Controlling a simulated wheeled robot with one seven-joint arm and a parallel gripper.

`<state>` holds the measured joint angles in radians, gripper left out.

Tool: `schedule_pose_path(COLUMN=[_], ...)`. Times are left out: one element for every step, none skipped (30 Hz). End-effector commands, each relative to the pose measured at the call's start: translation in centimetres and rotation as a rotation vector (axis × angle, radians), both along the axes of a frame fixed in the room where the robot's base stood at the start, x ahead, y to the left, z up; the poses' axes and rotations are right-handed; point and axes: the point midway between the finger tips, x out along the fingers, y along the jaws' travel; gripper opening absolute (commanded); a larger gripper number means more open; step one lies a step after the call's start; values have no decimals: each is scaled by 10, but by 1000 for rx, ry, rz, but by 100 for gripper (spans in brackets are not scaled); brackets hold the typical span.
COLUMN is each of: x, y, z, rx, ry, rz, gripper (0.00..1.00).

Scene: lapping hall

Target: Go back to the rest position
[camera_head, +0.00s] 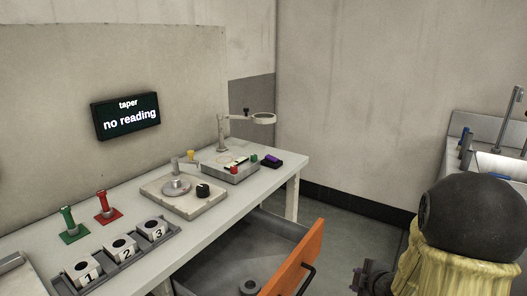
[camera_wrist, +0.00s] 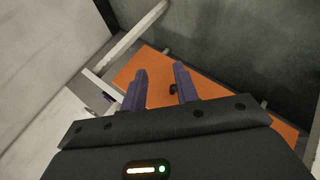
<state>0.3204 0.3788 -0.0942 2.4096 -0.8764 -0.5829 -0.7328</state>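My gripper (camera_wrist: 160,82) shows in the wrist view with its two dark fingers apart and nothing between them. It points down over the orange drawer front (camera_wrist: 143,68), with the grey floor and a white table leg beyond. In the head view my arm is at the lower right, to the right of the open drawer, and its fingers cannot be made out there.
The drawer with its orange front (camera_head: 305,258) stands open below the white table (camera_head: 229,205); a small round part (camera_head: 249,286) lies inside. The table holds numbered blocks, a red and a green post, a lapping plate (camera_head: 177,186) and a lens stand (camera_head: 221,133). The wall screen (camera_head: 127,116) reads "taper no reading". A sink counter is at right.

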Motion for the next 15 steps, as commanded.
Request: schedule_pose_path(x=[-5, -9, -16, -22, -28, -38, -46, -53, -64, -71, -79, -89, -96, -103, -112], y=[5, 7, 10, 13, 17, 22, 25, 30, 36, 41, 46, 52, 56, 61, 67], z=[6, 7, 8, 10, 11, 12, 13, 14, 14, 15, 15, 15, 16, 16, 17], rx=[31, 55, 88, 115, 143, 181, 211, 240, 276, 302, 326, 358, 379, 400, 425], ry=[35, 63, 99, 125, 152, 189, 217, 243, 278, 303, 329, 359, 382, 403, 433], rz=[-88, -151, -233, -296, -358, -439, -501, -558, -631, -679, -727, -785, -826, -865, -914], gripper=[30, 30, 30, 30, 30, 30, 30, 30, 30, 30, 30, 30, 30, 30, 30])
